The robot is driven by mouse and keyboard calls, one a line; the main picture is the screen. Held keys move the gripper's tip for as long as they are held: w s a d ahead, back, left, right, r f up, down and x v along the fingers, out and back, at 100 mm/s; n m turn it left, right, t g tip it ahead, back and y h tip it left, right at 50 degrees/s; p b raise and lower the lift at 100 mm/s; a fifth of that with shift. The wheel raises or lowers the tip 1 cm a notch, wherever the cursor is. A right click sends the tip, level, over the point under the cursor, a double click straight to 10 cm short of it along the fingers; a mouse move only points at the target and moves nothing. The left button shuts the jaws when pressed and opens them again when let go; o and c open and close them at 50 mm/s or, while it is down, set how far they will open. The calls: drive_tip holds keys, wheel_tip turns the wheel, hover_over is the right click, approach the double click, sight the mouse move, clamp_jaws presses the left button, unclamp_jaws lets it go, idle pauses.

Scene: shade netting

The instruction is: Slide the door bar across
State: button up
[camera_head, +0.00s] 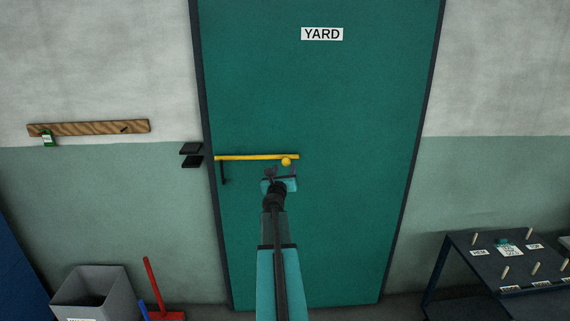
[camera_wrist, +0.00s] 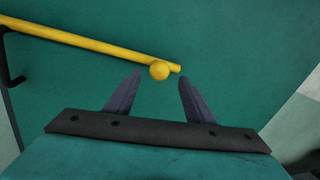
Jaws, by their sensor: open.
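The yellow door bar (camera_head: 245,157) lies level across the left part of the green door (camera_head: 320,90). Its left end is near the door's left edge, and a round yellow knob (camera_head: 286,162) sits near its right end. In the wrist view the bar (camera_wrist: 95,43) runs in from the upper left, and the knob (camera_wrist: 159,70) shows between and just beyond the fingertips. My gripper (camera_head: 281,170) is open and empty, close in front of the knob; in the wrist view its two dark fingers (camera_wrist: 160,78) stand apart. I cannot tell whether either finger touches the knob.
Two black brackets (camera_head: 191,155) are on the wall left of the door frame. A dark handle (camera_head: 224,172) is under the bar. A grey bin (camera_head: 96,293) and red dustpan (camera_head: 165,315) stand low left. A dark table (camera_head: 505,262) with pegs stands right.

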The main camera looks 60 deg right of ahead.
sight(286, 164)
drive_tip(key=shift+p+x, duration=0.65)
drive_tip(key=shift+x, duration=2.6)
drive_tip(key=shift+d, duration=0.1)
drive_tip(key=shift+c, duration=0.5)
clamp_jaws()
